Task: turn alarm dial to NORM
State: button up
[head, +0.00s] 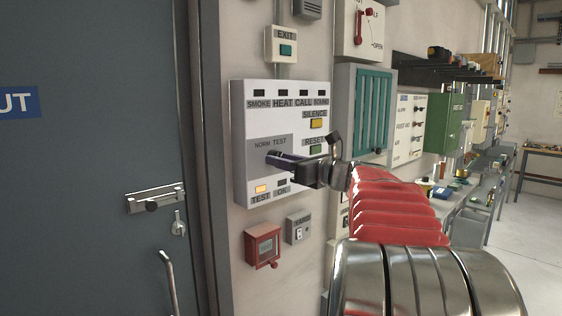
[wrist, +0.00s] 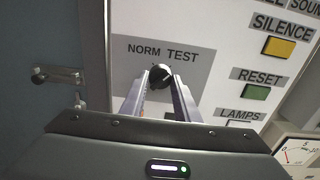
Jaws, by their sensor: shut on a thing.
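The alarm dial (wrist: 161,74) is a small black knob on a grey plate (wrist: 126,72) marked NORM at left and TEST at right. A small pale mark on the knob seems to point up and right, toward TEST. My gripper (wrist: 160,84) is shut on the dial, one finger on each side. In the head view my gripper (head: 277,158) reaches the white alarm panel (head: 241,128) from the right and mostly hides the dial. The TEST lamp (head: 261,189) glows amber. The OK lamp (head: 282,182) is dark.
A yellow SILENCE button (wrist: 278,46) and a green RESET button (wrist: 257,92) sit right of the dial. A red call box (head: 262,246) and a grey YARD box (head: 298,228) hang below the panel. A grey door (head: 90,160) stands at left.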

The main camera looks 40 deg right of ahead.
jog(key=shift+n, duration=8.1)
jog(key=shift+f, duration=0.1)
jog(key=o, duration=1)
jog(key=shift+o, duration=0.2)
jog(key=s, duration=1.3)
jog(key=shift+s+d, duration=0.25)
jog(key=shift+s, duration=0.15)
